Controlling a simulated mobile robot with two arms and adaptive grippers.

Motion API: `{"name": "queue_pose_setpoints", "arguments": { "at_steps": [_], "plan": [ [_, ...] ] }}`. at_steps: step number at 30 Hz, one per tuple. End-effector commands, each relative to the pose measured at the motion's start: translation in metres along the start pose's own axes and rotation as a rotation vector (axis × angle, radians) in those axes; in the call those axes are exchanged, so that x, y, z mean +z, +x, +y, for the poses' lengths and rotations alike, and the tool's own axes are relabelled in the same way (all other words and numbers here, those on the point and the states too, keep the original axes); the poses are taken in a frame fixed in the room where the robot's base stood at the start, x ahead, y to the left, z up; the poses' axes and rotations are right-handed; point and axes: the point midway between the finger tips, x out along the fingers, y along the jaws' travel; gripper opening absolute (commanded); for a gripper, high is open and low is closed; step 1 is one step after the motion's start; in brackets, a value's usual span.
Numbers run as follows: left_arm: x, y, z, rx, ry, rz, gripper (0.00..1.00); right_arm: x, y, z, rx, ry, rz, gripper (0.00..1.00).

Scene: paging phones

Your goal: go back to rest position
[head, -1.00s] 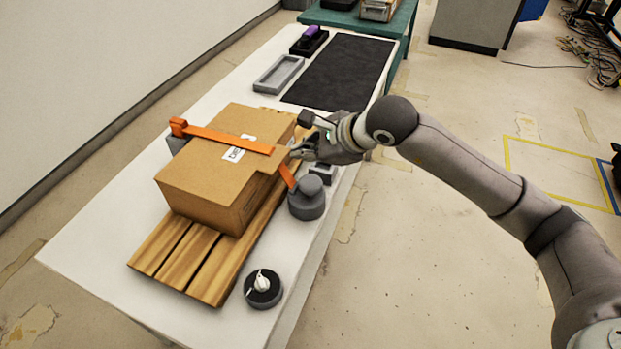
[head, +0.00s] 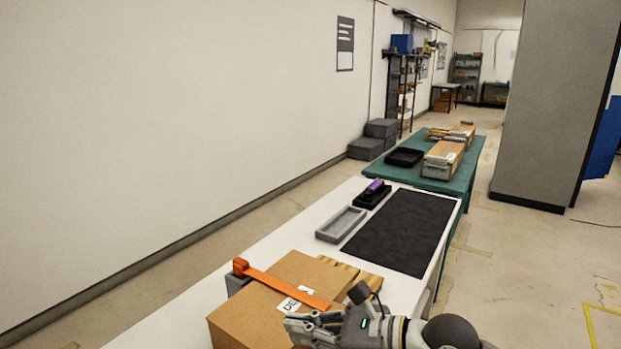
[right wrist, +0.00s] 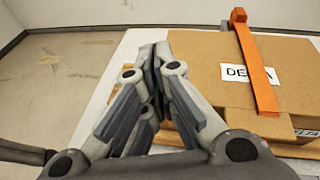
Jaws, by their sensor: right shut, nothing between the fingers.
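My right gripper (head: 292,326) is at the bottom of the head view, in front of part of the cardboard box (head: 245,317). In the right wrist view, its fingers (right wrist: 156,62) are shut with nothing between them. The box (right wrist: 205,60) is behind and right of the fingers there; I cannot tell whether they touch. An orange strap (head: 285,284) lies across the box top and partly covers a white label, also seen in the wrist view (right wrist: 235,71). My left gripper is not in view.
The white table (head: 345,195) also holds a grey tray (head: 341,224), a black mat (head: 403,230) and a black holder with a purple item (head: 373,192). A green table (head: 450,187) with boxes stands beyond. A grey cabinet (head: 553,100) is right; floor between is open.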

Motion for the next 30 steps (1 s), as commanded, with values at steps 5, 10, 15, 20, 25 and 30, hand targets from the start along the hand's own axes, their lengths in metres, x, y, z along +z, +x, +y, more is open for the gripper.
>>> {"name": "queue_pose_setpoints", "arguments": {
  "at_steps": [5,10,15,20,25,30],
  "plan": [
    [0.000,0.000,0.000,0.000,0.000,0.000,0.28,0.067,-0.015,0.023,0.050,0.393,-0.426,0.00],
    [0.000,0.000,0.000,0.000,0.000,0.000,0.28,0.098,-0.058,-0.003,0.019,0.814,-0.788,0.00],
    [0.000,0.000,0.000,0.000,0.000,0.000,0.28,0.074,-0.109,-0.050,-0.091,1.264,-1.103,0.00],
    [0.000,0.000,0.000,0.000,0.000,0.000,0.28,0.002,-0.149,-0.082,-0.272,1.700,-1.346,0.00],
    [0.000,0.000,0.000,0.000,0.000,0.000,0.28,-0.105,-0.177,-0.076,-0.556,2.155,-1.531,0.00],
    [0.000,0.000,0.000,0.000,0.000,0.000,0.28,-0.205,-0.190,-0.025,0.904,-2.536,1.602,0.00]
  ]
}}
